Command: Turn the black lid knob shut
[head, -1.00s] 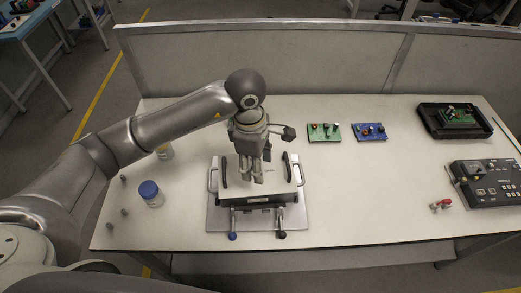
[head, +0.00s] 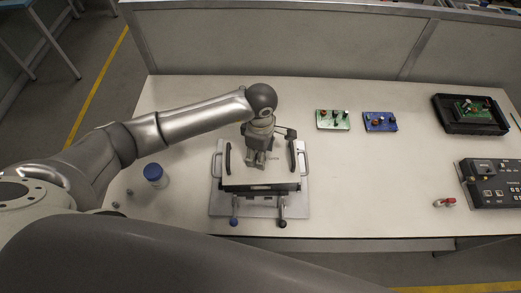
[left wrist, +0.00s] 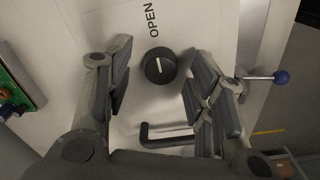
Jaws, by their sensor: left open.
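The black lid knob (left wrist: 160,66) is a round dial with a white line on its top. It sits on the white lid of the box (head: 276,207), beside printed "OPEN" lettering. In the left wrist view my left gripper (left wrist: 158,92) is open, with one finger on each side of the knob and a gap on both sides. In the head view my left gripper (head: 261,165) hangs over the lid and hides the knob. The lid has black handles (head: 293,154) and the box front carries a blue-ended lever (head: 234,221) and a black-ended lever (head: 283,222). My right gripper is not in view.
A blue-capped jar (head: 155,175) stands left of the box. A green board (head: 333,120) and a blue board (head: 380,122) lie behind right. A black tray (head: 470,114) and a control panel (head: 492,182) are far right.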

